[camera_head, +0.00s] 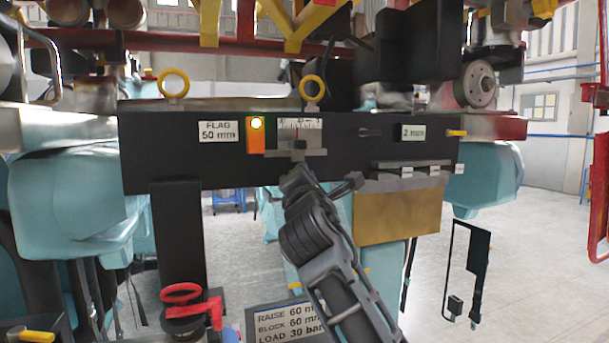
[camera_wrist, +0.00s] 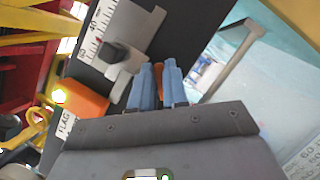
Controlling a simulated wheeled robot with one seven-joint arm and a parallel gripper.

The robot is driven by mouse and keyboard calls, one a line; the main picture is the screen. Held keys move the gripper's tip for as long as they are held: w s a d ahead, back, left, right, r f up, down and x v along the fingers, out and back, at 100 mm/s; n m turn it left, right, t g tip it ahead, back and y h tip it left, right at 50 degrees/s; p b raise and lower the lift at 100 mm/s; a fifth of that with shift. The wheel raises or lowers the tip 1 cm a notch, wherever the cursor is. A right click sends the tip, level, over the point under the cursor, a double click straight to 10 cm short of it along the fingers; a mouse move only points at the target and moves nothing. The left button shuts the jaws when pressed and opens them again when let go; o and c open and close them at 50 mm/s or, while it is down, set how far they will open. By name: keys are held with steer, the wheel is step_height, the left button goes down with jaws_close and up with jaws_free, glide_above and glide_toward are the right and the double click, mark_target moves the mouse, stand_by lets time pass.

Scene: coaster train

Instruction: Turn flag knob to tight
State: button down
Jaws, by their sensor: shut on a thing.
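The flag scale (camera_head: 313,127) is a pale ruler on a black beam, beside a label reading FLAG 50 mm (camera_head: 218,131). A grey slider (camera_head: 312,154) with a black block (camera_wrist: 112,50) sits across the scale. In the wrist view, the two blue fingers of my gripper (camera_wrist: 158,70) are closed on a small orange piece, the flag knob (camera_wrist: 158,78), just below the slider. Only a sliver of the knob shows between the fingers. In the head view, my gripper (camera_head: 298,178) reaches up to the beam under the slider and hides the knob.
An orange box with a lit lamp (camera_head: 256,124) sits left of the scale. Yellow rings (camera_head: 173,84) stand on top of the beam. A label reading 2 mm (camera_head: 412,132) is at right. A brown panel (camera_head: 398,215) hangs below. A red handle (camera_head: 182,294) stands lower left.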

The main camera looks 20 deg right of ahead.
steer(key=shift+f+m+g+h+p, duration=0.2)
steer(key=shift+m+g+p, duration=0.6)
steer(key=shift+m, duration=1.35)
steer(key=shift+f+m+g+h+p, duration=0.15)
steer(key=shift+m+g+p, duration=0.65)
steer(key=shift+m, duration=1.35)
steer(key=shift+r, duration=0.1)
steer(key=c, duration=1.2)
jaws_free()
steer(key=shift+o, duration=0.2)
